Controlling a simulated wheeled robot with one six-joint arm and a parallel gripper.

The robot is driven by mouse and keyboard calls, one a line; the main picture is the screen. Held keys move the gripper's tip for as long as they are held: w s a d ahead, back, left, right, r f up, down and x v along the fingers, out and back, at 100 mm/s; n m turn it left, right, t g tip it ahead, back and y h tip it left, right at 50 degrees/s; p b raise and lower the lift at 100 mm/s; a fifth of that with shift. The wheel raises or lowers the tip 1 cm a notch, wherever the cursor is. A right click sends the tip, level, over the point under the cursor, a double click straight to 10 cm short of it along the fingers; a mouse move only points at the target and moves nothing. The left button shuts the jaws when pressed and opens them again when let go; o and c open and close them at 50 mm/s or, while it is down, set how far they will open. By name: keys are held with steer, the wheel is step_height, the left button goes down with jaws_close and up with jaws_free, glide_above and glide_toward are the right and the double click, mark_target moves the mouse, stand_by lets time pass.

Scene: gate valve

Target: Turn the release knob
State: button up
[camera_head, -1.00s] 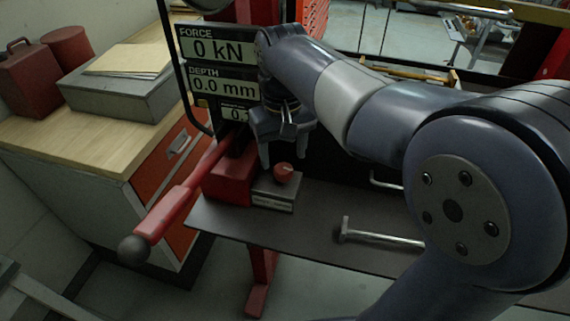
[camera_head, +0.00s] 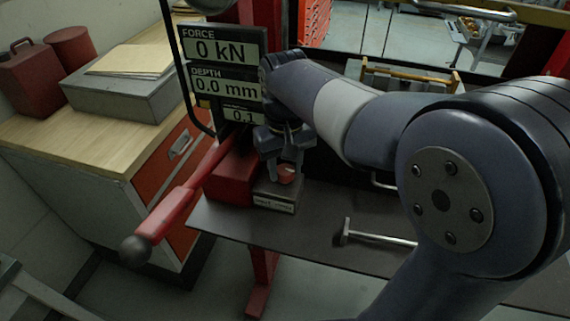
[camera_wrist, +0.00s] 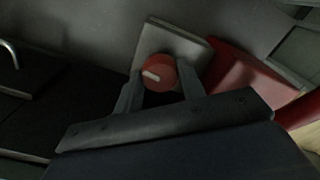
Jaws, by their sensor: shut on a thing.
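The release knob (camera_head: 286,174) is a small round red knob with a pale pointer mark, on top of a grey labelled block (camera_head: 275,203). The block sits on the dark bench beside a red housing. My gripper (camera_head: 286,178) points down over the block, with its fingers on either side of the knob and shut on it. In the wrist view the knob (camera_wrist: 157,72) lies between the two fingertips (camera_wrist: 158,80), its pale mark slanting. The grey block (camera_wrist: 180,45) shows behind it. The exact finger contact is partly hidden.
A red lever (camera_head: 176,208) with a dark ball end reaches toward the front left. The display panel (camera_head: 224,75) reads 0 kN and 0.0 mm. A hammer-like tool (camera_head: 375,237) lies on the dark bench (camera_head: 310,230) to the right. A wooden-topped cabinet (camera_head: 100,150) stands left.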

mark_target(285, 169)
steer(key=c, duration=0.3)
steer(key=shift+n+p, duration=0.35)
steer(key=shift+n, duration=0.45)
steer(key=o, duration=1)
step_height(285, 169, up, 11)
steer(key=shift+f, duration=0.1)
